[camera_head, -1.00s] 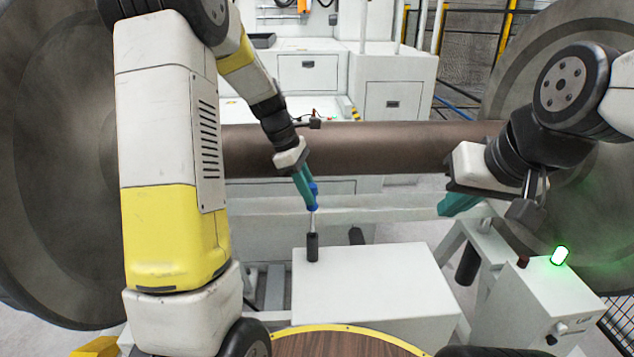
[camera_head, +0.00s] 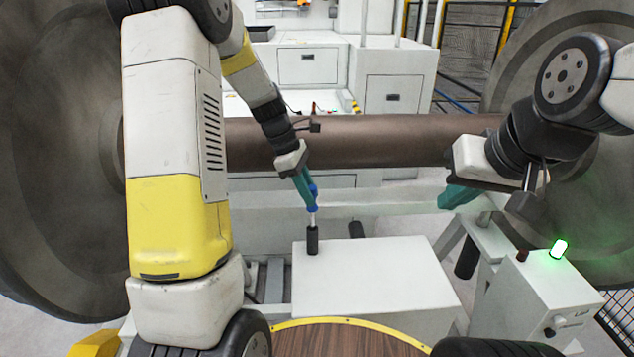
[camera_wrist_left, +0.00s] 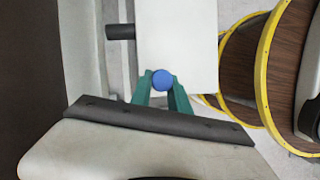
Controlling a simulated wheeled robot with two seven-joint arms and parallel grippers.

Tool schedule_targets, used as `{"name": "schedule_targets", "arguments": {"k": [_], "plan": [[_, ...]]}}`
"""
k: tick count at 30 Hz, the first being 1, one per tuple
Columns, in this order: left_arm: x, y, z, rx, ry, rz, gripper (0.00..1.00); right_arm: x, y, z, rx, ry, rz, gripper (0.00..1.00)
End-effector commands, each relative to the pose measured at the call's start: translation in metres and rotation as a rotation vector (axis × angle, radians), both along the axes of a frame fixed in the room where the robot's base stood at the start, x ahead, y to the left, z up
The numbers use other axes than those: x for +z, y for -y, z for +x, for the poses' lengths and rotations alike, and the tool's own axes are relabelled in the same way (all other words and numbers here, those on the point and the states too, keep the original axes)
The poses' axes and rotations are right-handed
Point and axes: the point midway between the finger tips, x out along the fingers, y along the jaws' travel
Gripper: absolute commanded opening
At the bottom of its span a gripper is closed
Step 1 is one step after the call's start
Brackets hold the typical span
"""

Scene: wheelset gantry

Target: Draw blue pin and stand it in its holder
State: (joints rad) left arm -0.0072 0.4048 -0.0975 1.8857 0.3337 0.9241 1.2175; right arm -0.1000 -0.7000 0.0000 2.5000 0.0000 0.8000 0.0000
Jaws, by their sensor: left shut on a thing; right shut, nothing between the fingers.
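The blue pin (camera_head: 314,196) has a blue top and a pale metal shaft. It stands close to upright, its lower end in or at the mouth of the black holder (camera_head: 313,241) on the left edge of the white box; how deep it sits I cannot tell. My left gripper (camera_head: 310,190) is shut on the pin's blue top from above. In the left wrist view the round blue top (camera_wrist_left: 162,80) lies between the green fingers. My right gripper (camera_head: 452,198) is shut and empty, right of and above the white box.
A control box (camera_head: 540,300) with a lit green lamp (camera_head: 559,249) stands at the right. A wooden disc with a yellow rim (camera_head: 345,340) is in front.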

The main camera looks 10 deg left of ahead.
Motion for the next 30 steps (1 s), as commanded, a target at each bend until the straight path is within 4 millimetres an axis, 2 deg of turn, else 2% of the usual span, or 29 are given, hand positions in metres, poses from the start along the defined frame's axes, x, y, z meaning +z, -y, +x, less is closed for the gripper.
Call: {"name": "schedule_targets", "arguments": {"k": [7,8,11,12,22,26,30], "plan": [[-0.006,0.000,0.000,0.001,0.001,0.000,0.00,0.000,0.000,0.000,0.000,0.000,0.000,0.00],[-0.006,0.000,0.000,0.001,0.001,0.000,0.24,0.000,0.000,0.000,0.000,0.000,0.000,0.00],[-0.006,0.000,0.000,0.001,0.001,0.000,0.43,0.000,0.000,0.000,0.000,0.000,0.000,0.00],[-0.006,0.000,0.000,0.001,0.001,0.000,0.47,0.000,0.000,0.000,0.000,0.000,0.000,0.00],[-0.003,-0.001,0.000,0.000,0.001,0.001,0.47,0.000,0.000,0.000,0.000,0.000,0.000,0.00],[0.011,-0.007,0.001,0.002,0.005,0.001,0.47,0.000,0.000,0.000,0.000,0.000,0.000,0.00],[0.035,-0.017,0.002,0.002,0.005,0.002,0.47,0.000,0.000,0.000,0.000,0.000,0.000,0.00]]}}
